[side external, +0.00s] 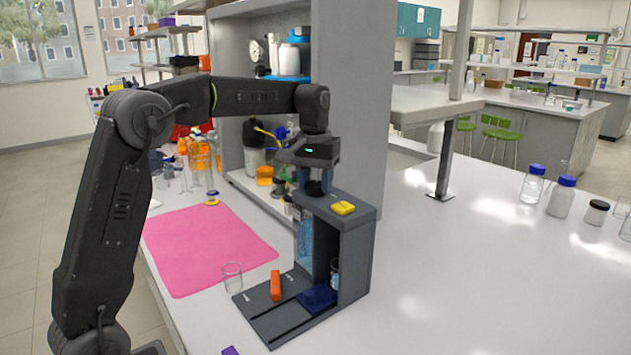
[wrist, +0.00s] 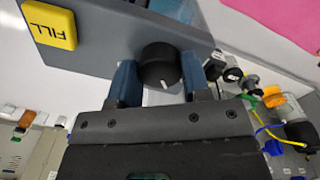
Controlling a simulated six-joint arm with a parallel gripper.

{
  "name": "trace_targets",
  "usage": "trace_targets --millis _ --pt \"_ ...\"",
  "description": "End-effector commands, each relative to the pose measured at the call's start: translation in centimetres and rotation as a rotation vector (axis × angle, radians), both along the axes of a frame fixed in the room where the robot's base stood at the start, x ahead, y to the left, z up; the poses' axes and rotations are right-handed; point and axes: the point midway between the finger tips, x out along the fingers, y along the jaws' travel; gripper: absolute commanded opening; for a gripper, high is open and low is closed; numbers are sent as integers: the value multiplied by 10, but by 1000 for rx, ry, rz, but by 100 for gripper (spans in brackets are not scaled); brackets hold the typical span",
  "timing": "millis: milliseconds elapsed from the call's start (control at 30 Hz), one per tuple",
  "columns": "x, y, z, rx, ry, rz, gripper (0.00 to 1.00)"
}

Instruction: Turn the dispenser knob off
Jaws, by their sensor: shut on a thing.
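The dispenser (side external: 355,235) is a dark grey stand on the white bench in the side view. Its black round knob (wrist: 160,65) shows in the wrist view, with a white mark pointing toward the gripper body. My gripper (wrist: 158,82) has its two blue fingers on either side of the knob, shut on it.
A grey shelf unit with bottles stands behind. The bench to the right is mostly clear.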

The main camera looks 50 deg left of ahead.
Motion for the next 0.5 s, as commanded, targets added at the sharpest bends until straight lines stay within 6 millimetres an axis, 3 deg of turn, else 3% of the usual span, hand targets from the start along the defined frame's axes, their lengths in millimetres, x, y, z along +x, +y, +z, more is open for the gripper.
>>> trace_targets --millis 500 --pt "-1 0 -1 0 4 197 20"
